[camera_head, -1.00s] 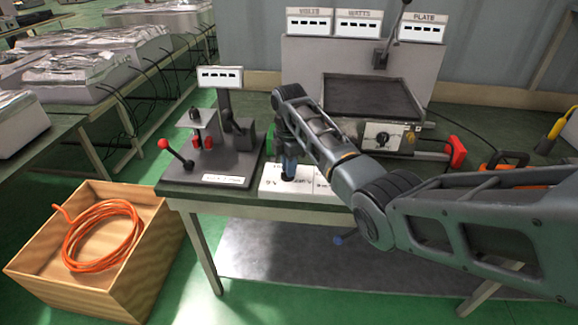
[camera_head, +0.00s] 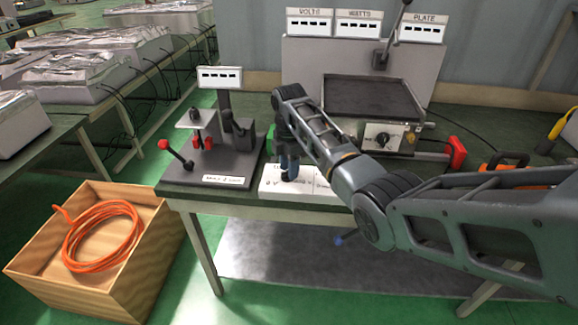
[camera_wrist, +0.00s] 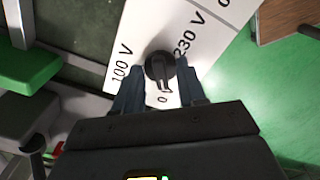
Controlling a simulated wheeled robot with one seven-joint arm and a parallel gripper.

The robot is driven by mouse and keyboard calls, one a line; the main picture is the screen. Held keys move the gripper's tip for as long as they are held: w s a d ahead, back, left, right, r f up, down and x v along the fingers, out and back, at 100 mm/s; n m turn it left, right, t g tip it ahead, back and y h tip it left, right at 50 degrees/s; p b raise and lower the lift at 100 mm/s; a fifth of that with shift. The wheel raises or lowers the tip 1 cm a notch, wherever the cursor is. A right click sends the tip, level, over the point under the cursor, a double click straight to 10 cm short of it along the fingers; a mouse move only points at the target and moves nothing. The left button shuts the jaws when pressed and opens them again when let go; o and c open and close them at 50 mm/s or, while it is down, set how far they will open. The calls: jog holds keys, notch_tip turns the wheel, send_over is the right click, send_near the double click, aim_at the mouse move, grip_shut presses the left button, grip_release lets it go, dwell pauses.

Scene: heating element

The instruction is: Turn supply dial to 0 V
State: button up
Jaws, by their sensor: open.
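The supply dial (camera_wrist: 160,68) is a black knob on a white panel (camera_wrist: 208,62) marked "100 V", "230 V" and "0", with another label cut off at the top right. In the wrist view, the knob's raised bar runs toward the "0" mark; its exact setting is hard to tell. My gripper (camera_wrist: 160,88) is open, with one fingertip on each side of the knob's lower part. I cannot tell whether they touch it. In the head view, my gripper (camera_head: 289,170) points down over the white panel (camera_head: 310,190) at the bench's front edge, hiding the dial.
Left of the panel stands a dark base (camera_head: 205,170) with a red-knobbed lever (camera_head: 175,153). Behind are a hot plate (camera_head: 372,97) with a control box (camera_head: 391,136), and volts, watts and plate displays. A wooden box (camera_head: 140,285) holds orange cable on the floor.

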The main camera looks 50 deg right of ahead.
notch_tip(320, 180, up, 8)
jog(key=shift+f+b, duration=0.1)
jog(key=shift+b, duration=0.45)
dwell(0.3)
